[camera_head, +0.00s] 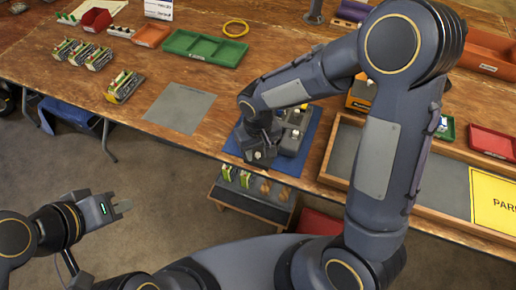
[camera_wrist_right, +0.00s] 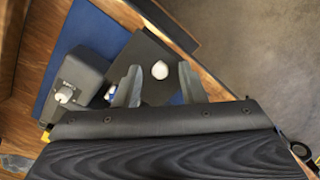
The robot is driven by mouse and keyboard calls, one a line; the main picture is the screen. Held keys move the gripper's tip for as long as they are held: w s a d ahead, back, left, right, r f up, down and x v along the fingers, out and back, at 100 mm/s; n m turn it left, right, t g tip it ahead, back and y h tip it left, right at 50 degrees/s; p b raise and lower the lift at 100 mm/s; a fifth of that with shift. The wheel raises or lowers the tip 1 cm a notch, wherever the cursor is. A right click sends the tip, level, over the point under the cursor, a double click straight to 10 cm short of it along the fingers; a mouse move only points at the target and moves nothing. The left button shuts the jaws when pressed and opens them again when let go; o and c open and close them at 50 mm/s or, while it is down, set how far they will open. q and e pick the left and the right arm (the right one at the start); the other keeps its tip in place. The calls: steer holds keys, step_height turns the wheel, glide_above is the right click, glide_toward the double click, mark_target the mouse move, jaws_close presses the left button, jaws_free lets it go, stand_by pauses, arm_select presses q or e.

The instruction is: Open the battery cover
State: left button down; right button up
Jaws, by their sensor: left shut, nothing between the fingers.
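A dark grey device (camera_head: 291,140) sits on a blue mat (camera_head: 312,137) near the table's front edge. In the right wrist view a flat dark panel (camera_wrist_right: 152,52) bears a round white knob (camera_wrist_right: 160,70); I take this panel to be the battery cover, and it looks closed. My right gripper (camera_wrist_right: 160,84) is open, with its fingers either side of the knob and gaps visible at both sides. In the head view my right gripper (camera_head: 259,153) partly hides the device. My left gripper (camera_head: 124,206) is shut and empty, off to the left above the floor.
A grey mat (camera_head: 180,108) lies left of the blue mat. A green tray (camera_head: 206,47) and several battery-like packs (camera_head: 122,87) stand further left. A wooden-rimmed tray (camera_head: 333,150) lies to the right. A low shelf (camera_head: 250,206) with small parts stands below the table edge.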

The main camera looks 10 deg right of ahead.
mark_target(259, 154)
step_height(259, 154, up, 8)
steer(key=shift+f, duration=0.25)
steer(key=shift+r, duration=0.15)
stand_by(0.5)
steer(key=s+d+r+m+t+y, duration=0.2)
steer(key=s+d+r, duration=0.2)
steer(key=s, duration=0.4)
steer(key=s+d+r+m+t+y, duration=0.1)
steer(key=s+d+r+t, duration=0.2)
steer(key=s+d, duration=0.4)
steer(key=shift+s+d+r+m+t+y, duration=0.2)
steer(key=shift+s+r+m+t+y, duration=0.15)
steer(key=shift+s+r, duration=0.3)
